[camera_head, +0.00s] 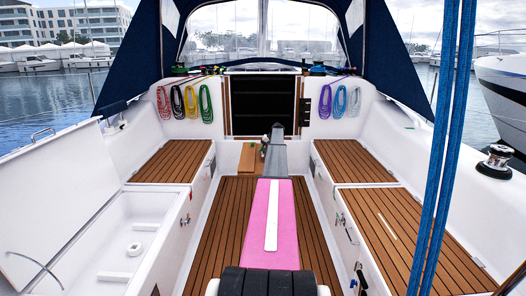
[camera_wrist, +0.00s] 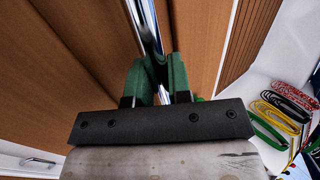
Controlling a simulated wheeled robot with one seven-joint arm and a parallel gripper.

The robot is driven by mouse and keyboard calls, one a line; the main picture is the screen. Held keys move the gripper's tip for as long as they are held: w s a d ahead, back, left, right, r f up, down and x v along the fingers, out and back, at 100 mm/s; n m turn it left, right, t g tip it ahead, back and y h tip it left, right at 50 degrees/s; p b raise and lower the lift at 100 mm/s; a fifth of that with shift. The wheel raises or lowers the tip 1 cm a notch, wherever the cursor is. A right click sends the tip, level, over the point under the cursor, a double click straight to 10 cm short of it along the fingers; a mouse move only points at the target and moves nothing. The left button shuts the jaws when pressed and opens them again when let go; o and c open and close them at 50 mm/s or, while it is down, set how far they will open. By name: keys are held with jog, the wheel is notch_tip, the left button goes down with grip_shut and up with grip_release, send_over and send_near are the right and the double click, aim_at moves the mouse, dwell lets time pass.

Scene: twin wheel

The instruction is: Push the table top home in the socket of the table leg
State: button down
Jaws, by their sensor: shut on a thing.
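My gripper (camera_wrist: 156,78), with green fingers, is shut around a shiny chrome bar (camera_wrist: 145,25) in the wrist view. Brown wooden panels (camera_wrist: 75,40) with dark seams lie behind the bar, and look like the table top. In the head view a small wooden panel (camera_head: 248,160) stands at the far end of the cockpit, just left of my grey forearm. My gripper's end there (camera_head: 265,143) is small and partly hidden. I cannot make out the table leg's socket or how the top sits in it.
Slatted benches (camera_head: 172,161) (camera_head: 347,160) flank the slatted floor (camera_head: 222,235). Coloured ropes (camera_head: 190,102) hang on the front wall and show in the wrist view (camera_wrist: 270,110). A dark hatch (camera_head: 264,105) is ahead. Blue ropes (camera_head: 445,150) cross the right side.

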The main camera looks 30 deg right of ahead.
jog(key=shift+f, duration=0.15)
jog(key=c, duration=1)
grip_release()
jog(key=shift+f, duration=0.2)
jog(key=v, duration=1.1)
jog(key=shift+s+a, duration=0.1)
